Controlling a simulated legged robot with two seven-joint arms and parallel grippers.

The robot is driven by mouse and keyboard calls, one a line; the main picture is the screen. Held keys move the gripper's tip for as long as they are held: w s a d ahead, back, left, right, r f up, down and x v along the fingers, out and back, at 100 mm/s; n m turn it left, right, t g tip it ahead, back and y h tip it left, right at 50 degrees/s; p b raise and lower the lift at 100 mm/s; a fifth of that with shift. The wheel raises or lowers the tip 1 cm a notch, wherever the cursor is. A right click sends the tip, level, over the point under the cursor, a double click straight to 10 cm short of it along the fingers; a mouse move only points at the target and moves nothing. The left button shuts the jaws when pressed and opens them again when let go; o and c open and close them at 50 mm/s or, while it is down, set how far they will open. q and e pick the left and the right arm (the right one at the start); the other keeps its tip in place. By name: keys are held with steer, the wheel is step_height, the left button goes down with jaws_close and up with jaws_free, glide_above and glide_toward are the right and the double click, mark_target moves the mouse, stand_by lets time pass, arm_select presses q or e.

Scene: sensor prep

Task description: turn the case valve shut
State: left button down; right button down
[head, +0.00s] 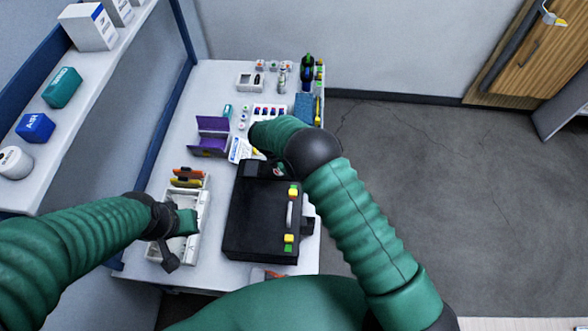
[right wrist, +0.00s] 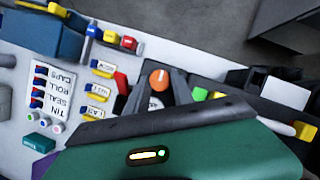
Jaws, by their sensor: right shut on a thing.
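The black case (head: 262,222) lies closed on the white table, with yellow and green latch parts and a grey handle on its right side. In the right wrist view, an orange round knob with a pale mark (right wrist: 159,77), seemingly the case valve, sits between the two dark fingers of my right gripper (right wrist: 158,88). The right gripper is shut on it. In the head view my right forearm hides that gripper and most of the knob area at the case's far end. My left gripper (head: 178,241) hangs over a white tray (head: 202,210), apart from the case; its jaw opening is unclear.
A purple open box (head: 212,128) stands beyond the tray. Labelled blocks, small bottles and a blue box (head: 304,102) crowd the far table end. A shelf (head: 95,90) with boxes runs along the left. Floor to the right is free.

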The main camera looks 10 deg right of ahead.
steer(key=m+b, duration=0.1)
steer(key=m+g+b, duration=0.1)
steer(key=m+b, duration=0.1)
steer(key=shift+w+f+m, duration=0.25)
steer(key=shift+m, duration=0.15)
steer(key=m+g+b, duration=0.1)
steer(key=m+b, duration=0.1)
steer(key=m, duration=0.1)
steer(key=shift+w+m+g+b, duration=0.1)
steer(key=shift+m+g+b, duration=0.2)
steer(key=shift+g+b, duration=0.1)
steer(key=shift+r+m+g+y+b, duration=0.15)
steer(key=shift+m+g+b, duration=0.1)
steer(key=shift+m+b, duration=0.45)
steer(key=shift+r+m+g+y+b, duration=0.15)
steer(key=shift+m+g+b, duration=0.1)
steer(key=shift+m+b, duration=0.4)
steer(key=shift+w+m, duration=0.1)
steer(key=shift+m, duration=0.25)
steer(key=c, duration=1.1)
jaws_free()
steer(key=shift+f, duration=0.1)
